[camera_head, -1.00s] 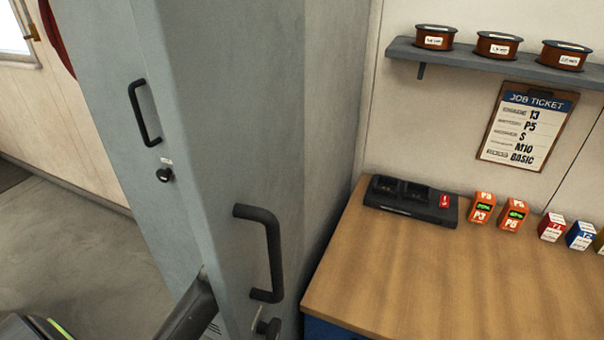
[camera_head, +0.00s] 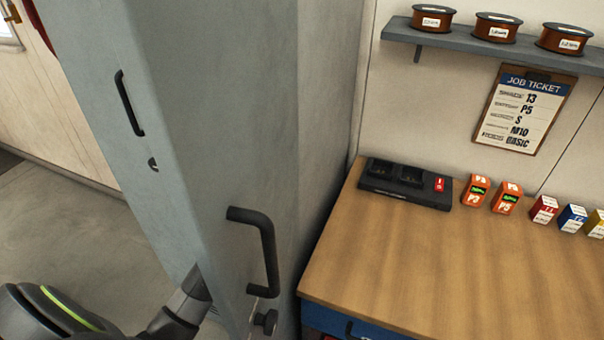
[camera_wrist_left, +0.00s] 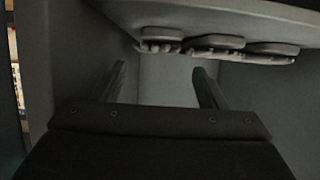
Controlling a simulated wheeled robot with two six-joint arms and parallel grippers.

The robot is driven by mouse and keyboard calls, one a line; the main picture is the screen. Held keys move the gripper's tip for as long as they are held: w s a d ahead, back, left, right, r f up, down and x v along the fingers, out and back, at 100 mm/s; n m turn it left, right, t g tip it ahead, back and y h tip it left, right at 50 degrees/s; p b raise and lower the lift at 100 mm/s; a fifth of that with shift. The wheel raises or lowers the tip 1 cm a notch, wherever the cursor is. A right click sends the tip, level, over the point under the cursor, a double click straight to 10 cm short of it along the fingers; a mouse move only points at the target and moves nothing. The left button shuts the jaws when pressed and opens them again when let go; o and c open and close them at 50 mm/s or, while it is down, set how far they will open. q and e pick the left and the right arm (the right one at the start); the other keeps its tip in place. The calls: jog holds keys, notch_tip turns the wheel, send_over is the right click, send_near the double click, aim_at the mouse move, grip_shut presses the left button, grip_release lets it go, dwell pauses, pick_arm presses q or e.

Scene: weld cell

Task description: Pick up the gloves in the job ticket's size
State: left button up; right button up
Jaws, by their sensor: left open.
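The job ticket (camera_head: 525,108) hangs on the wall at the right in the head view and reads 13, P5, S, M10 and BASIC; the S stands on its third line. In the left wrist view, three dark grey rounded things, likely gloves (camera_wrist_left: 215,43), lie side by side along a shelf edge inside a dim grey enclosure. No size marks can be read on them. My left gripper (camera_wrist_left: 160,82) is open and empty, its fingers apart from them. In the head view my left arm comes in at lower left, its gripper hidden behind the grey cabinet (camera_head: 225,130).
The tall cabinet has black handles (camera_head: 262,250) and fills the middle left. The wooden bench (camera_head: 400,260) at right holds a black charger (camera_head: 405,185), orange batteries (camera_head: 475,192) and small boxes (camera_head: 543,209). Wire spools (camera_head: 497,27) sit on a wall shelf. Front bench space is clear.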

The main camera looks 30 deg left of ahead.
pick_arm(q)
jog(key=shift+p+x, duration=0.4)
jog(key=shift+x, duration=4.5)
jog(key=c, duration=0.7)
jog(key=shift+c, duration=1.2)
jog(key=shift+r, duration=0.2)
